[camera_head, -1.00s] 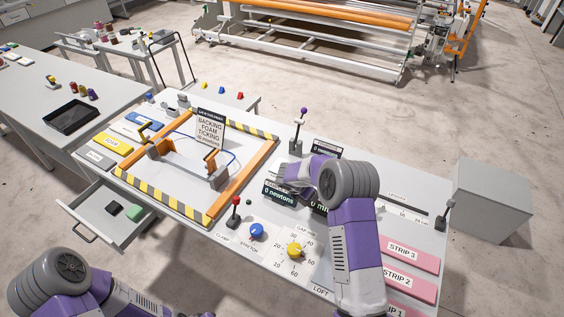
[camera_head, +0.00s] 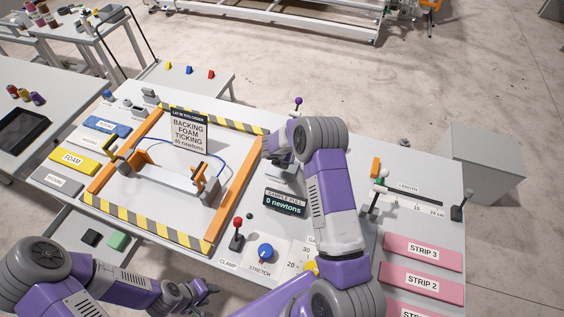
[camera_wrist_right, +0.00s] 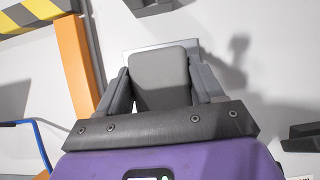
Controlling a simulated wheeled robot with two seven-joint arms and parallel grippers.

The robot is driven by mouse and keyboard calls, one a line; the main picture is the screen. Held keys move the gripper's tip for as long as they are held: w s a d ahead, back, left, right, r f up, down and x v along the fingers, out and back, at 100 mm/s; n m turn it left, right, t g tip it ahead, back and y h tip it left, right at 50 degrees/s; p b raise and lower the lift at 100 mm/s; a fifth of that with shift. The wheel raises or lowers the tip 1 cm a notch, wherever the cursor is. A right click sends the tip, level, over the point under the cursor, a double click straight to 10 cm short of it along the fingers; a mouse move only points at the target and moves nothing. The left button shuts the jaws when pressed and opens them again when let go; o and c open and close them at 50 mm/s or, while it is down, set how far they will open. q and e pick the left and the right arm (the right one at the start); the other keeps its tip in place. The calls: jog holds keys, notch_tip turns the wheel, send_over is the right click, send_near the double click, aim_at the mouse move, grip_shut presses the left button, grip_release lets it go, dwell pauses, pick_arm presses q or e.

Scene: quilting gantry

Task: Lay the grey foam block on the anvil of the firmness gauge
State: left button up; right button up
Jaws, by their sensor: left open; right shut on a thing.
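In the right wrist view the grey foam block (camera_wrist_right: 162,78) sits between the two fingers of my right gripper (camera_wrist_right: 163,85), which is shut on it. A pale flat plate (camera_wrist_right: 132,46) shows behind the block's far end; it may be the anvil, and I cannot tell whether they touch. In the head view my right gripper (camera_head: 276,150) is over the table just right of the orange frame bar, and my arm hides much of the area around it. A purple-knobbed lever (camera_head: 298,102) stands just beyond. My left gripper (camera_head: 196,297) is open and empty in front of the table.
The striped frame (camera_head: 147,222) with its clamp lies left of my right gripper. A "0 newtons" display (camera_head: 284,203), a red-knobbed lever (camera_head: 237,231) and a blue knob (camera_head: 265,252) are nearer. Pink strips (camera_head: 421,252) lie at right.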

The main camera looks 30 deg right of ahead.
jog(key=shift+w+f, duration=0.15)
jog(key=shift+f, duration=1.9)
jog(key=shift+f, duration=0.1)
jog(key=o, duration=1)
jog(key=shift+a+r, duration=0.1)
jog(key=shift+r, duration=0.3)
jog(key=v, duration=1.1)
jog(key=shift+a+r, duration=0.1)
jog(key=shift+r, duration=0.05)
jog(key=shift+s, duration=0.2)
